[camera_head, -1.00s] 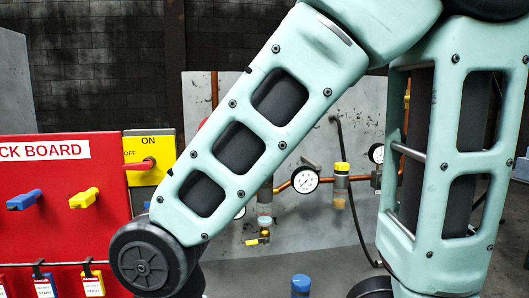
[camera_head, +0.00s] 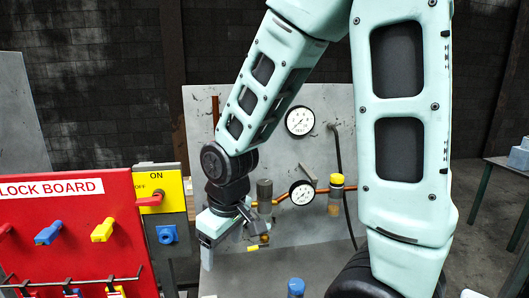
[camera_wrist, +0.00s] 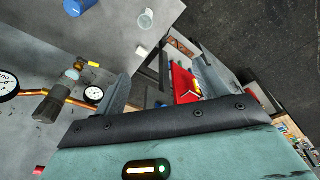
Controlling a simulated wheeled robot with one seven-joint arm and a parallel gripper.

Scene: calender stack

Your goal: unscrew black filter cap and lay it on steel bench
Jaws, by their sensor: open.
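The filter with its black cap (camera_head: 264,187) stands upright on the copper pipe, in front of the grey panel. In the wrist view the dark filter body (camera_wrist: 50,105) shows tilted at the left, beside a gauge. My gripper (camera_head: 228,246) is open and empty, to the left of the filter and a little lower, apart from the cap. In the wrist view the space between my fingers (camera_wrist: 140,85) holds nothing. The steel bench (camera_head: 262,278) lies below; its grey top also shows in the wrist view (camera_wrist: 115,30).
A red lock board (camera_head: 75,205) and yellow switch box (camera_head: 158,188) stand left. Two gauges (camera_head: 302,192) and a yellow-capped unit (camera_head: 336,192) sit right of the filter. A blue object (camera_head: 296,287) stands on the bench front. The bench between is largely bare.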

